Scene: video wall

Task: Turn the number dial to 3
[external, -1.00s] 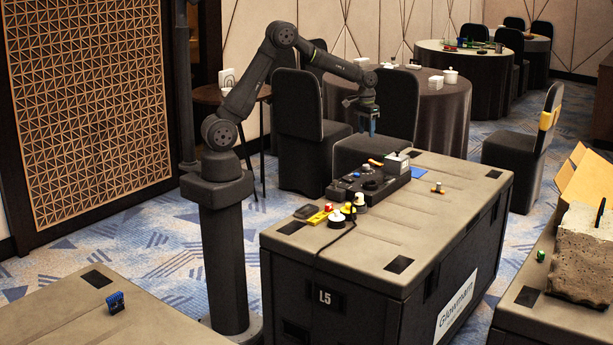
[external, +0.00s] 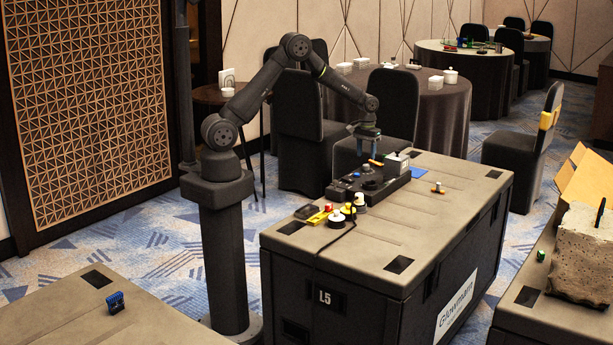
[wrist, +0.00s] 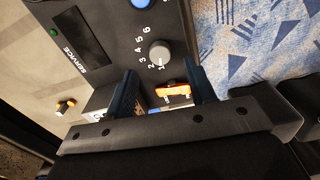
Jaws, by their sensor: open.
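The number dial (wrist: 159,53) is a round grey knob on the black control panel (wrist: 120,30). Printed numbers 1 to 6 curve around its left and upper side in the wrist view. A mark on the knob seems to lie near the 1, but it is too small to be sure. My gripper (wrist: 161,70) is open and empty, its two blue fingers apart, with the dial showing beyond and between the tips. In the external view my gripper (external: 369,152) points down just above the panel (external: 347,190); the dial is hard to single out there.
An orange-handled switch (wrist: 173,91) sits between the fingers, close to the dial. A blue button (wrist: 140,3) and a SERVICE plate (wrist: 72,42) are on the panel. A white-topped box (external: 396,163) stands beside my gripper. Buttons and a cable lie at the case's left.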

